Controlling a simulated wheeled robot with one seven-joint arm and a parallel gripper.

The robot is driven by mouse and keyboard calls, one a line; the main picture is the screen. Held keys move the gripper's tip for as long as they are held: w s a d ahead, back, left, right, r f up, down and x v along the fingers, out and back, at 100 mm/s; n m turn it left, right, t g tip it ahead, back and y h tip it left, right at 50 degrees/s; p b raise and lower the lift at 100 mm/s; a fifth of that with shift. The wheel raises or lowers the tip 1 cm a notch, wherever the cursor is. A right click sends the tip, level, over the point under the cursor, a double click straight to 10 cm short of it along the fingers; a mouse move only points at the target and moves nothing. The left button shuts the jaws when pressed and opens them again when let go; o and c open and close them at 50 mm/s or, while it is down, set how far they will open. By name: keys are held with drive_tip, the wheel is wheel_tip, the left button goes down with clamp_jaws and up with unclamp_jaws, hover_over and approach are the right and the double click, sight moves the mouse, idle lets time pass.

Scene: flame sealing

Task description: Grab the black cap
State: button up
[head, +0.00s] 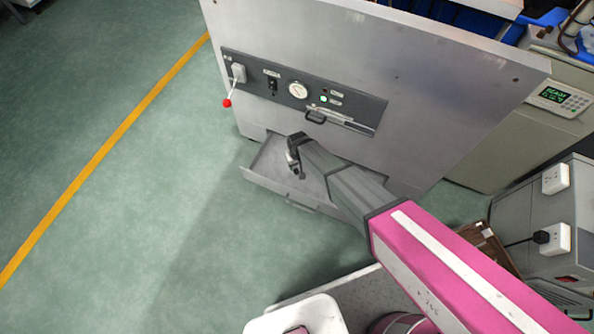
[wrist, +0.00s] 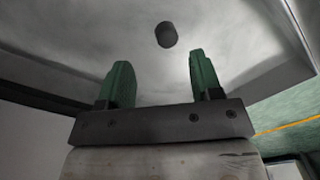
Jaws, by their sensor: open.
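The black cap (wrist: 166,35), a small dark cylinder, lies on the grey floor of the open drawer in the wrist view. My gripper (wrist: 160,60) has its two green fingers spread apart, with nothing between them. The cap is beyond the fingertips, roughly in line with the gap. In the head view my gripper (head: 294,156) is over the pulled-out drawer (head: 262,166) at the foot of the grey machine. I cannot make out the cap in the head view; my arm covers part of the drawer.
The machine's front panel (head: 225,62) with a gauge and a red-knobbed lever rises behind the drawer. The drawer's side wall (wrist: 270,84) shows at right in the wrist view. Green floor left of the drawer is free. A cabinet with sockets (head: 520,215) stands at right.

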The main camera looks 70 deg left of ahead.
sight(296, 170)
drive_tip(key=f, duration=0.5)
drive_tip(key=shift+s+f, duration=0.3)
drive_tip(key=shift+s, duration=0.05)
drive_tip(key=shift+d, duration=0.1)
drive_tip(key=shift+c, duration=0.2)
drive_tip(key=shift+r, duration=0.1)
drive_tip(key=c, duration=0.9)
